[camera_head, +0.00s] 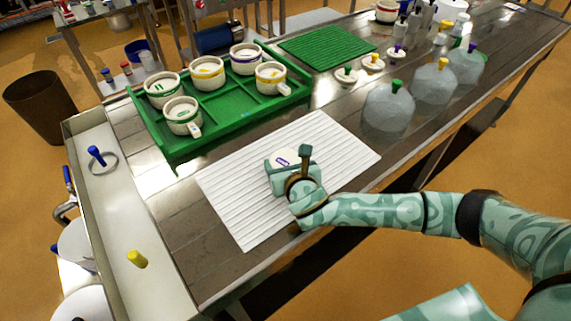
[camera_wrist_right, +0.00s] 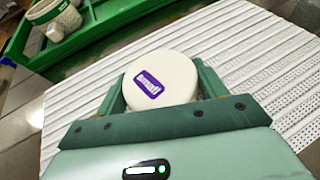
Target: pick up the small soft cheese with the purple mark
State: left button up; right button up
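The small soft cheese is a white round disc with a purple mark on top (camera_wrist_right: 151,84), seen in the right wrist view. In the head view the cheese (camera_head: 284,155) shows partly behind my right gripper, above the white ribbed mat (camera_head: 320,131). My right gripper (camera_wrist_right: 163,85) has one finger on each side of the cheese. Both fingers lie against its sides with no clear gap, so it looks shut on it. The near lower edge of the cheese is hidden, and I cannot tell whether it touches the mat. My left gripper is not in view.
A green tray (camera_head: 215,129) with several white moulds stands behind left of the mat. A green ribbed mat (camera_head: 325,46) lies farther back. Several translucent domes with coloured knobs, one a green-knobbed dome (camera_head: 388,110), stand to the right. The white mat's left part is clear.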

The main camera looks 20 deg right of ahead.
aim_at(288, 161)
jog(key=shift+r, duration=0.1)
jog(key=r, duration=0.1)
jog(key=r+p, duration=0.1)
jog(key=r, duration=0.1)
jog(key=r+p, duration=0.1)
jog(key=shift+s+d+r, duration=0.15)
jog(key=shift+s+d, duration=0.05)
jog(key=shift+s, duration=0.05)
jog(key=s+d+r+p, duration=0.5)
jog(key=s+d+r, duration=0.2)
jog(key=s, duration=0.4)
jog(key=shift+d+r, duration=0.2)
jog(key=shift+r, duration=0.6)
